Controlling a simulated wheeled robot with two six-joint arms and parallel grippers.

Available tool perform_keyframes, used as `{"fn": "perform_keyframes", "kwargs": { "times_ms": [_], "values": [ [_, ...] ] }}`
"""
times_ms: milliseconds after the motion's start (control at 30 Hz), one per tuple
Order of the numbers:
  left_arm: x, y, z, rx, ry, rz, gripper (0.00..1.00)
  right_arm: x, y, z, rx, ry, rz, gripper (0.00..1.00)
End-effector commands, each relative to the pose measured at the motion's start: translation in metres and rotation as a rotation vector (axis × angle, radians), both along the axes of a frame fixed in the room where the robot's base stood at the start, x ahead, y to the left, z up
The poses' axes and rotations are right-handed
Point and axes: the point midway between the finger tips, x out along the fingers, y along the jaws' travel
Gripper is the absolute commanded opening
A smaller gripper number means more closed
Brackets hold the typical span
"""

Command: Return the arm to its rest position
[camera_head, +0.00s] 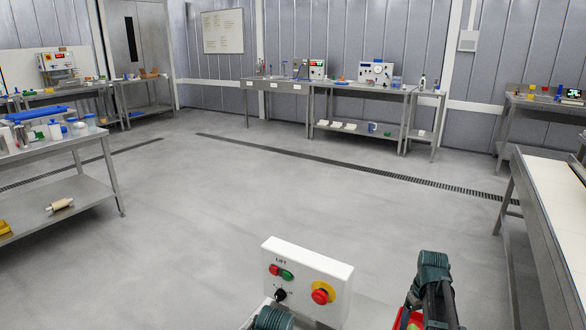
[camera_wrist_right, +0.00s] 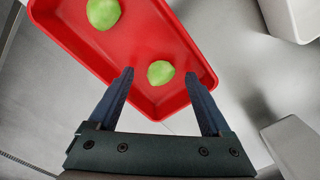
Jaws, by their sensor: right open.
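My right gripper (camera_wrist_right: 159,73) is open in the right wrist view, its two dark fingers spread apart with nothing held. Its fingertips overlap the near part of a red tray (camera_wrist_right: 190,45) in the picture; I cannot tell the height between them. One green rounded lump (camera_wrist_right: 160,73) lies in the tray between the fingertips in the picture, and another green lump (camera_wrist_right: 103,13) lies farther off. In the head view my right arm (camera_head: 433,285) is folded at the bottom right, and its gripper is hidden. My left gripper is out of view.
A white control box (camera_head: 308,272) with a red stop button stands at the bottom centre. Steel benches stand at the left (camera_head: 70,160), along the back wall (camera_head: 345,88) and at the right (camera_head: 535,205). The grey floor (camera_head: 240,190) between them is clear.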

Motion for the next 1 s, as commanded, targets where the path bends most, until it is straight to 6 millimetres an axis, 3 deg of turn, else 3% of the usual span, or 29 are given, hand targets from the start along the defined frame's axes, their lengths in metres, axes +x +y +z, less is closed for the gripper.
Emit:
{"fn": "perform_keyframes", "kwargs": {
  "times_ms": [33, 700, 1000],
  "values": [
    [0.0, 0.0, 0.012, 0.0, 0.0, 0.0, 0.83, 0.0, 0.0, 0.012, 0.0, 0.0, 0.0, 0.83],
    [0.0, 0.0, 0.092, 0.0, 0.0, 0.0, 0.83, 0.0, 0.0, 0.092, 0.0, 0.0, 0.0, 0.83],
    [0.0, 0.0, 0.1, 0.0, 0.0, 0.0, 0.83, -0.004, 0.008, 0.1, 0.0, 0.0, -0.001, 0.83]
  ]
}}
